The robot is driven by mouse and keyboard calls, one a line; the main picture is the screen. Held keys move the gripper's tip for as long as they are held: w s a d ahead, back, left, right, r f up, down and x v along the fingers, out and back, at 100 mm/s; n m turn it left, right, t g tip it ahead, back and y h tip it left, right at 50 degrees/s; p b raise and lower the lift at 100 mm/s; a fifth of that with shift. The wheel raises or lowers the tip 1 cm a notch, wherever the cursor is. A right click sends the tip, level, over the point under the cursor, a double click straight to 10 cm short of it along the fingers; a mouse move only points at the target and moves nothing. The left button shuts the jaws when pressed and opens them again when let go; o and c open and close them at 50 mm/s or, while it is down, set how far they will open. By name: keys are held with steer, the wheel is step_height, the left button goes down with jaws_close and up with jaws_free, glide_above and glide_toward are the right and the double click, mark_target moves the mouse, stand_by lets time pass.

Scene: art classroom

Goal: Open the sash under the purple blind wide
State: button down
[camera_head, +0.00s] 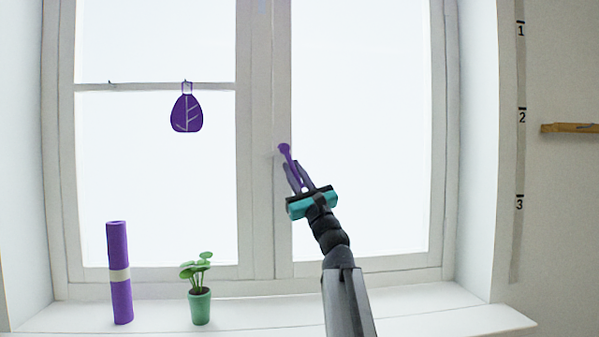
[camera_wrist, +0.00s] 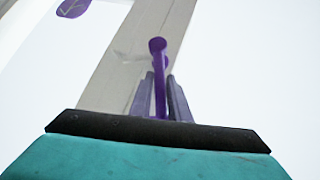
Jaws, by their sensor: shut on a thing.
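A purple handle (camera_head: 285,150) sits on the left stile of the right-hand sash (camera_head: 281,60). My gripper (camera_head: 294,172) is in front of that stile, its two fingers shut on the handle. In the wrist view the handle (camera_wrist: 157,48) stands up between the fingers of my gripper (camera_wrist: 161,90), with its rounded end above them. The pale stile (camera_wrist: 125,55) runs behind. The right-hand sash looks flush with its frame. No purple blind shows in either view; the top of the window is cut off.
A purple leaf-shaped ornament (camera_head: 186,112) hangs from the left window's crossbar. A purple roll (camera_head: 119,270) with a pale band and a green potted plant (camera_head: 199,290) stand on the sill (camera_head: 420,305). The sill's right part looks clear. A wooden ledge (camera_head: 570,128) is on the right wall.

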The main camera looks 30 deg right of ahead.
steer(key=shift+w+a+f+y, duration=0.15)
steer(key=shift+a+f+y, duration=0.15)
steer(key=shift+a, duration=0.15)
steer(key=c, duration=2)
jaws_free()
steer(key=shift+o, duration=1.2)
steer(key=shift+w+a, duration=0.1)
steer(key=shift+a, duration=0.15)
steer(key=shift+d, duration=0.2)
steer(key=shift+r, duration=0.2)
steer(key=shift+s+d+f, duration=0.1)
steer(key=shift+s+f, duration=0.3)
steer(key=d+b+v, duration=0.1)
steer(key=b+v, duration=0.1)
steer(key=v, duration=1.2)
steer(key=shift+s+r+b, duration=0.15)
steer(key=shift+s+b, duration=0.2)
steer(key=shift+s, duration=0.25)
